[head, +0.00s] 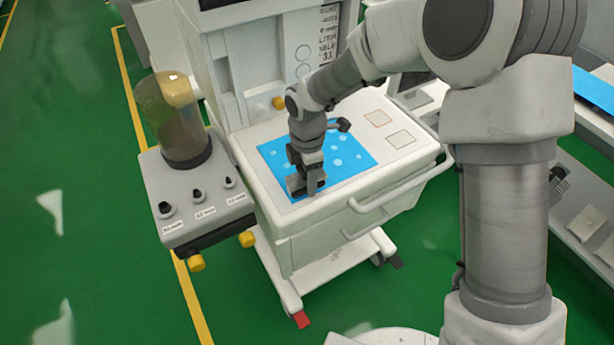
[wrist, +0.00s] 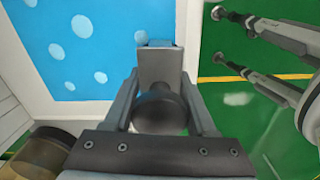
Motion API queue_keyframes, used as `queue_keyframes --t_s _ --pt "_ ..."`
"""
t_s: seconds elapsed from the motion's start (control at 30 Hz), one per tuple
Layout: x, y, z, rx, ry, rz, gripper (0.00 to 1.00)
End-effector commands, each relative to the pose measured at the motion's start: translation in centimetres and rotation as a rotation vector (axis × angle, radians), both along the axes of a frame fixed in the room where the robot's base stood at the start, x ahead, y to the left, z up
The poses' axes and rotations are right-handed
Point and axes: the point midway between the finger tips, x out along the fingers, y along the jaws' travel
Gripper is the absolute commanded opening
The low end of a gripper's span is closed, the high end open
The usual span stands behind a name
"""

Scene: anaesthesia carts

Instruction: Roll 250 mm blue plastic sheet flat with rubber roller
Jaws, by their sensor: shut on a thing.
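The blue plastic sheet (head: 345,150) lies on the white top of the cart, with several pale round patches across it. I cannot tell whether the patches are raised. It also fills the upper left of the wrist view (wrist: 50,75).
The white cart top (head: 405,165) has two square outlines right of the sheet, and a rail handle (head: 400,185) at its front. Left stands a grey box with knobs (head: 200,200) and an amber cylinder (head: 180,130). Green floor is open at the left.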

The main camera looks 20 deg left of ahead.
Motion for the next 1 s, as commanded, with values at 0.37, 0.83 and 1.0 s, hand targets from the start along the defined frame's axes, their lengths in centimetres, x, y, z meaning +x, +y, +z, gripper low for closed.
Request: queue_keyframes --t_s 0.37,0.83,1.0 --pt "0.0 0.0 0.0 0.0 0.0 -0.001 0.12" --pt "0.9 1.2 0.0 0.001 0.001 0.001 0.12" --pt "1.3 1.7 0.0 0.0 0.001 0.0 0.12"
